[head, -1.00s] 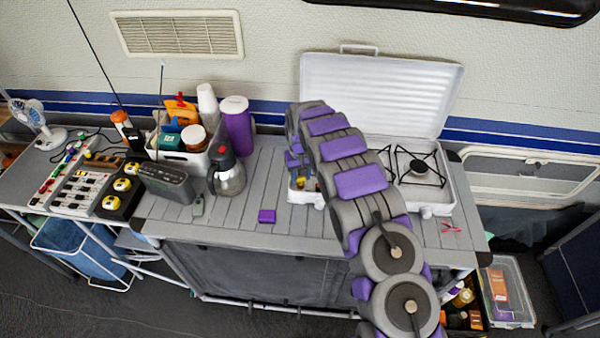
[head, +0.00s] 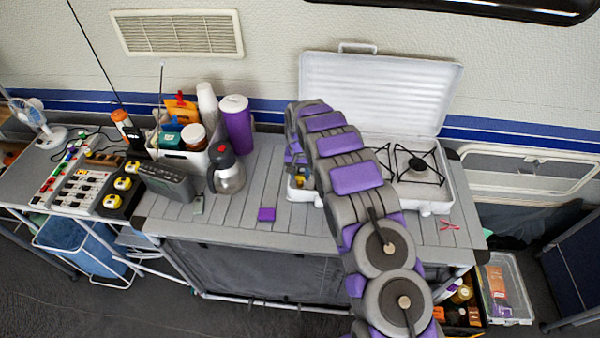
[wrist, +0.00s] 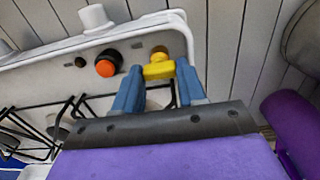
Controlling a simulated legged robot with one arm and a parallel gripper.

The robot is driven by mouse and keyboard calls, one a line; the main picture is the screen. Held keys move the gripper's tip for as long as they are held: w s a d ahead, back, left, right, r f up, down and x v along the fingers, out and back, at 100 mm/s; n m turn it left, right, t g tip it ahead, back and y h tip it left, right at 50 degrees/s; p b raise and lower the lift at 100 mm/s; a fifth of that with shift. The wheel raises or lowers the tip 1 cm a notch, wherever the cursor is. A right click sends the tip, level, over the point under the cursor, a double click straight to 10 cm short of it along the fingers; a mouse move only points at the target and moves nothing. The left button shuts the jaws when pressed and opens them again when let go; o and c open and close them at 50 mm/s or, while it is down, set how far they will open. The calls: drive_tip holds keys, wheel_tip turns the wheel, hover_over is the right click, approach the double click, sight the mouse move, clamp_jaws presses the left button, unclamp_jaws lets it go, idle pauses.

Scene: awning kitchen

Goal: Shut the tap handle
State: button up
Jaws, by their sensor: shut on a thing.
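The yellow tap handle (wrist: 160,66) sits on the left end of the white camping stove, in front of a brass fitting in the wrist view. My gripper (wrist: 158,72) has its two blue fingers on either side of the handle and is shut on it. In the head view a small bit of yellow (head: 299,181) shows at the stove's left end, beside my arm. My gripper is mostly hidden behind my arm there.
The stove (head: 425,206) has its lid (head: 380,90) raised. An orange-red knob (wrist: 105,68) is close beside the handle.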

sight(299, 175)
drive_tip(key=o, duration=0.8)
drive_tip(key=shift+a, duration=0.1)
drive_tip(key=shift+a+r+p, duration=0.1)
drive_tip(key=shift+r+p, duration=0.6)
drive_tip(key=shift+r, duration=7.95)
